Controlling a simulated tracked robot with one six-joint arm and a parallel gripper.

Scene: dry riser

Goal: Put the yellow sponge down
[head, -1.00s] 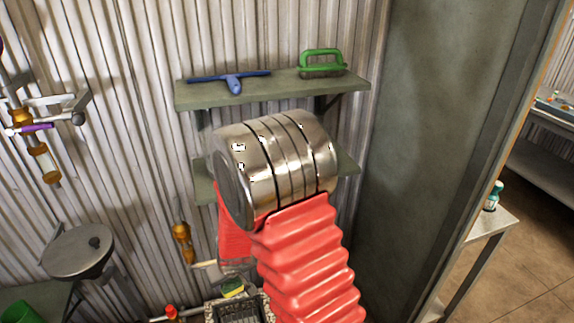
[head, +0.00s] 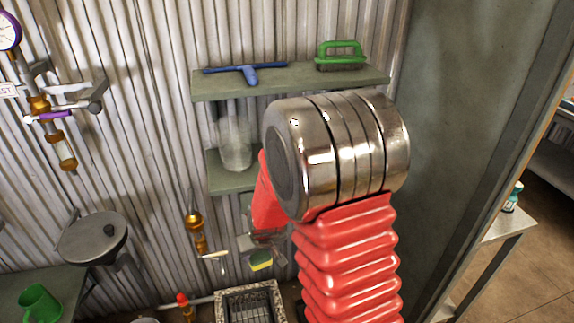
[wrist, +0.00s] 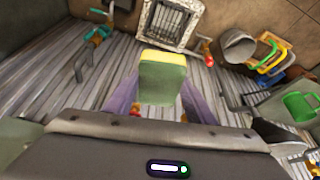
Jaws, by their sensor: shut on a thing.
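The yellow sponge (head: 261,261) has a green scouring side. My gripper (wrist: 160,100) is shut on it, with one finger on each side. In the wrist view the sponge (wrist: 163,75) sticks out beyond the fingers, its pale green face toward the camera. In the head view my gripper (head: 264,242) is partly hidden behind my red arm. The sponge is held in the air in front of the corrugated wall, above and behind the stone-rimmed grated basin (head: 219,306) in the picture. I see nothing touching it from below.
An upper shelf (head: 300,82) holds a blue squeegee (head: 247,72) and a green-handled brush (head: 340,56). A lower shelf (head: 228,182) holds a clear glass vessel (head: 235,150). Brass pipe fittings (head: 195,225) stick out from the wall at left. A green mug (head: 38,303) stands at lower left.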

